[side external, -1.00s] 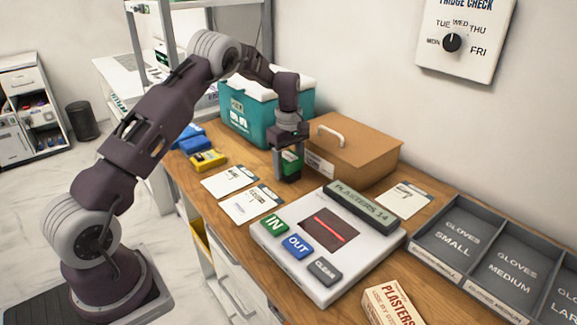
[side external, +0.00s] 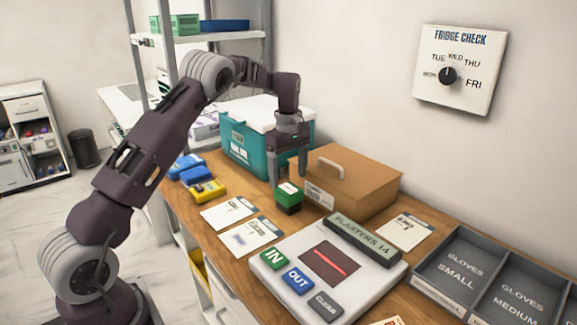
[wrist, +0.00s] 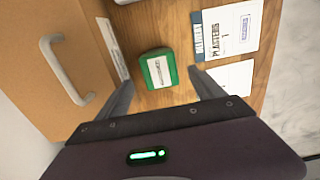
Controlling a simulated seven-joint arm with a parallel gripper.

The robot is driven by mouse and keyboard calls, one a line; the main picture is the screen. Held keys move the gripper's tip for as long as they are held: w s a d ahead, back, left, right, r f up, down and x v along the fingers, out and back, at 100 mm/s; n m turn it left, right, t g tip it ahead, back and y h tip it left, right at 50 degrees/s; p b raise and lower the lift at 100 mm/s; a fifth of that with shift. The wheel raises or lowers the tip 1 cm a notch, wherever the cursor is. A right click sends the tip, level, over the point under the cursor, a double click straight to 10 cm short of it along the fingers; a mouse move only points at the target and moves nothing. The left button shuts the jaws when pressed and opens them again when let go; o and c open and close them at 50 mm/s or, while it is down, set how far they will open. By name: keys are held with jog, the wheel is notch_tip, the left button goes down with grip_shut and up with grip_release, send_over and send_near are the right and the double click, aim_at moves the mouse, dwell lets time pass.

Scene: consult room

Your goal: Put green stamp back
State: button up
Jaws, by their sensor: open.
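The green stamp (side external: 288,198) stands upright on the wooden desk, just in front of the brown box. Its green top with a pale label also shows in the wrist view (wrist: 158,70). My gripper (side external: 288,172) is open above the stamp, pointing down. Its fingers are apart and empty; in the wrist view (wrist: 162,88) they lie to either side of the stamp, clear of it.
A brown box with a handle (side external: 365,180) stands close beside the stamp. A teal cooler (side external: 240,145) is behind. Paper cards (side external: 228,213), a white panel with buttons (side external: 350,290) and a grey glove tray (side external: 440,275) surround it. Yellow (side external: 207,190) and blue items (side external: 192,174) lie back left.

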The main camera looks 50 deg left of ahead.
aim_at(289, 188)
notch_tip(289, 188, up, 4)
jog(key=shift+r, duration=0.1)
jog(key=s+d+r+m+t, duration=0.3)
jog(key=s+d+r+m, duration=0.5)
jog(key=s+d+r, duration=0.6)
jog(key=s+d+f+m+t, duration=0.1)
jog(key=s+m, duration=0.4)
jog(key=s, duration=0.5)
jog(key=s+d+f+m+t, duration=0.1)
jog(key=s+d+f+m, duration=0.2)
jog(key=s, duration=0.7)
jog(key=shift+s+d+f+m+t, duration=0.2)
jog(key=shift+s+d+m+t, duration=0.1)
jog(key=shift+d+m, duration=0.65)
jog(key=shift+a, duration=0.1)
